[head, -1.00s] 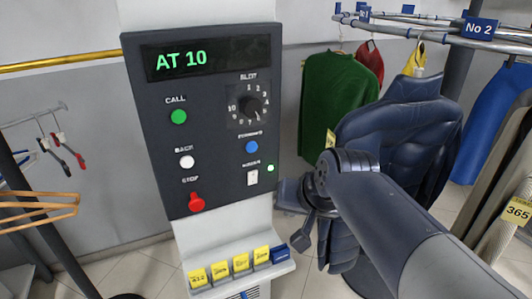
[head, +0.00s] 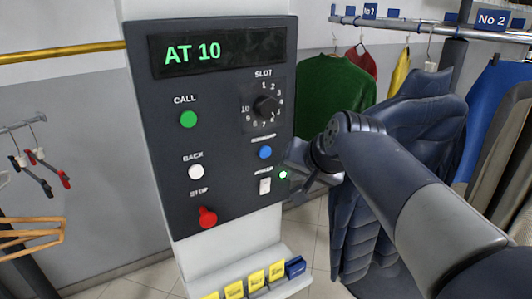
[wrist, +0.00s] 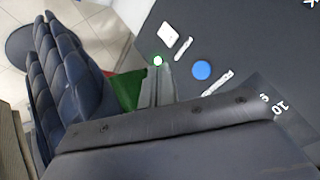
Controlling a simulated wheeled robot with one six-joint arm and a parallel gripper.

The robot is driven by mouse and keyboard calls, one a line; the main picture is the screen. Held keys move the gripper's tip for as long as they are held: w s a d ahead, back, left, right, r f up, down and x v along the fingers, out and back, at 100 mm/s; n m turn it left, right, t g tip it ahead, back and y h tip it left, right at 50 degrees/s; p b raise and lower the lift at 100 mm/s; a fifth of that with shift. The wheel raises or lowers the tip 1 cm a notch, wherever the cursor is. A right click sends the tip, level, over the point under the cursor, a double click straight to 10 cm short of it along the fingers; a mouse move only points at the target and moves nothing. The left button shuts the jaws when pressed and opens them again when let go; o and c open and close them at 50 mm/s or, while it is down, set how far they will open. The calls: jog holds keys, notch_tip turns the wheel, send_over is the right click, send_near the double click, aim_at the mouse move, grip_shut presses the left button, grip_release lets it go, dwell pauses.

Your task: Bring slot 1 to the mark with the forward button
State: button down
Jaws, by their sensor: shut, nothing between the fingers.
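The dark control panel (head: 222,150) has a display (head: 217,51) reading "AT 10" in green. The blue button (head: 265,152), its label too blurred to read, sits at the lower right under the slot dial (head: 266,106). The blue button also shows in the wrist view (wrist: 201,70). My gripper (head: 296,190) is shut and empty at the panel's right edge, below and right of the blue button. In the wrist view the closed fingers (wrist: 160,84) end near the lit lamp, left of the blue button. I cannot tell whether they touch the panel.
A green call button (head: 188,119), white back button (head: 196,172) and red stop button (head: 207,218) line the panel's left. A white switch (head: 265,186) and lit lamp (head: 283,174) are close to my gripper. Hanging clothes (head: 335,95) stand behind my arm. Yellow tags (head: 256,281) lie below.

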aim_at(266, 158)
jog(key=shift+w+a+p, duration=0.5)
jog(key=shift+w+a, duration=0.3)
jog(key=shift+w, duration=0.35)
jog(key=shift+w+a+p, duration=0.45)
jog(key=shift+w+a, duration=0.3)
jog(key=shift+w, duration=0.45)
jog(key=shift+w+a+p, duration=0.5)
jog(key=shift+w+a, duration=0.3)
jog(key=shift+w, duration=0.35)
jog(key=shift+w+a, duration=0.25)
jog(key=shift+w, duration=0.05)
jog(key=shift+w+a+p, duration=0.25)
jog(key=shift+w+p, duration=0.1)
jog(key=shift+p, duration=0.1)
jog(key=shift+s+d+b, duration=0.35)
jog(key=shift+s+d, duration=0.15)
jog(key=shift+s, duration=0.2)
